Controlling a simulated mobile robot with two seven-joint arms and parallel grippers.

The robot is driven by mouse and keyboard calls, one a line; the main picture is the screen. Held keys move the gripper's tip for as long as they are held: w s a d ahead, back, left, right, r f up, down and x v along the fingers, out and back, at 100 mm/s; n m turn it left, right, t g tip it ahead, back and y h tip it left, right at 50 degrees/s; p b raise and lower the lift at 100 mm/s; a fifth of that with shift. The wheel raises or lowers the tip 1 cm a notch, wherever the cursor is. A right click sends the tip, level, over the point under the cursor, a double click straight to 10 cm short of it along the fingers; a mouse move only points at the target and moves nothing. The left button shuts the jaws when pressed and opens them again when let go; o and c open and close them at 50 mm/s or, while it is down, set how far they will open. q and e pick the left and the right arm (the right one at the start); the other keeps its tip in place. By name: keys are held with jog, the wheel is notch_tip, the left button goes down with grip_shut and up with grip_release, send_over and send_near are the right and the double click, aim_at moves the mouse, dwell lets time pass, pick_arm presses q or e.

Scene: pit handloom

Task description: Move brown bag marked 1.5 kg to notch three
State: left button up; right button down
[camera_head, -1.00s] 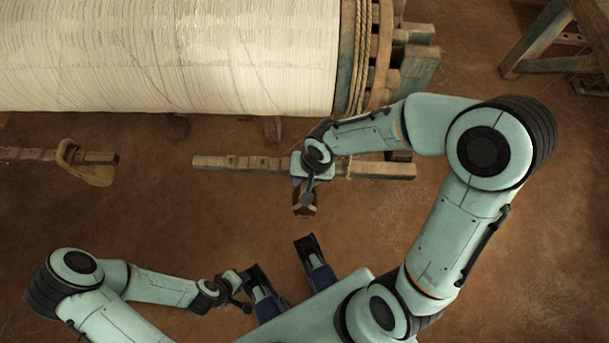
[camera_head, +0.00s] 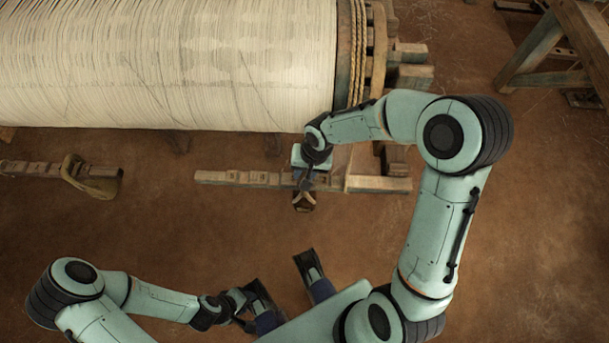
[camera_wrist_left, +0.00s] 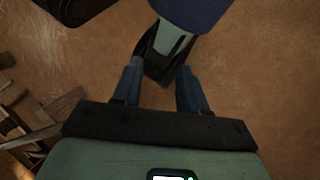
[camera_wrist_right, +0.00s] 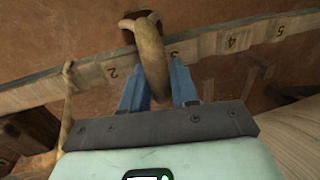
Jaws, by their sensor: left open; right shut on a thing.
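The brown bag (camera_head: 303,201) hangs below my right gripper (camera_head: 305,181) in the head view, at the near edge of the numbered wooden bar (camera_head: 235,178). In the right wrist view, my right gripper (camera_wrist_right: 158,85) is shut on the bag's thick brown loop (camera_wrist_right: 151,55). The loop crosses the bar (camera_wrist_right: 90,78) between the marks 2 and 4, beside the partly covered 3. I cannot tell whether it rests in a notch. The bag's weight mark is not readable. My left gripper (camera_head: 238,305) is open and empty near my base; it also shows in the left wrist view (camera_wrist_left: 157,75).
The white warp roll (camera_head: 165,65) with a roped wooden end (camera_head: 358,50) lies behind the bar. Another bar at the left carries a tan loop (camera_head: 90,178). A wooden frame (camera_head: 545,50) stands at the back right. The floor in front of the bar is open.

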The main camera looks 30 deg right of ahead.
jog(key=shift+w+d+r, duration=0.15)
jog(key=shift+w+d, duration=0.15)
jog(key=shift+w, duration=0.3)
jog(key=shift+w+f, duration=0.15)
jog(key=shift+f, duration=0.05)
pick_arm(q)
jog(key=shift+w+a+f+t+b, duration=0.3)
jog(key=shift+w+f+b, duration=0.45)
jog(key=shift+f+b, duration=0.05)
pick_arm(e)
jog(key=shift+f, duration=1)
pick_arm(q)
jog(key=shift+f, duration=0.25)
pick_arm(e)
jog(key=shift+f, duration=0.3)
